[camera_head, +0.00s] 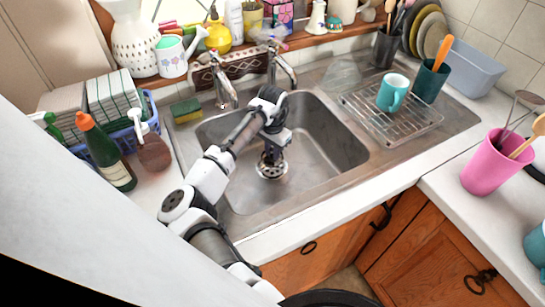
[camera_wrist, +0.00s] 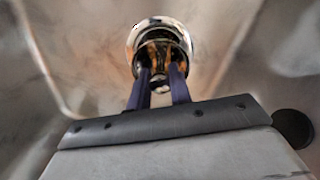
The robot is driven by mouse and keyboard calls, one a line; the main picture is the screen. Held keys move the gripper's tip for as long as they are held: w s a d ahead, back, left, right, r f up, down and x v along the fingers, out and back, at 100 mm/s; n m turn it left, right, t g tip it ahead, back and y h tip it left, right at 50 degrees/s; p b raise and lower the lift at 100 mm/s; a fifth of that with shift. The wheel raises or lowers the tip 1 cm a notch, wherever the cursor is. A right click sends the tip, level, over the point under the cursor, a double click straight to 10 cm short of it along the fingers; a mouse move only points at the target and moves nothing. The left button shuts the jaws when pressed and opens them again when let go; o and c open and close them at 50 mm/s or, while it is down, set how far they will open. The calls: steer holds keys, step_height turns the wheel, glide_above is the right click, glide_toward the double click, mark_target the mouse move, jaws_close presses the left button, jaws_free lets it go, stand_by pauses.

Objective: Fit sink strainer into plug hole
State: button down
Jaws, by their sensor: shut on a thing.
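The metal sink strainer (camera_head: 271,171) is at the floor of the steel sink basin (camera_head: 330,150), directly below my gripper (camera_head: 274,157). In the wrist view the round, shiny strainer (camera_wrist: 160,34) is just beyond the fingertips, and my gripper (camera_wrist: 160,86) is shut on its small central part. The plug hole is not seen apart from the strainer, which covers or hides it. I cannot tell whether the strainer is seated in the hole or held slightly above it.
Two taps (camera_head: 222,85) stand behind the basin. A wire rack (camera_head: 408,125) with a teal mug (camera_head: 392,93) is on the right drainer. A green bottle (camera_head: 108,158) and a soap dispenser (camera_head: 151,150) stand left. The basin around the strainer is empty.

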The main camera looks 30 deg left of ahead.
steer(key=shift+f+p, duration=0.5)
steer(key=shift+f, duration=1.8)
steer(key=shift+f, duration=0.15)
steer(key=c, duration=1.3)
jaws_free()
step_height(320, 180, up, 12)
steer(key=b, duration=0.4)
steer(key=shift+r, duration=0.2)
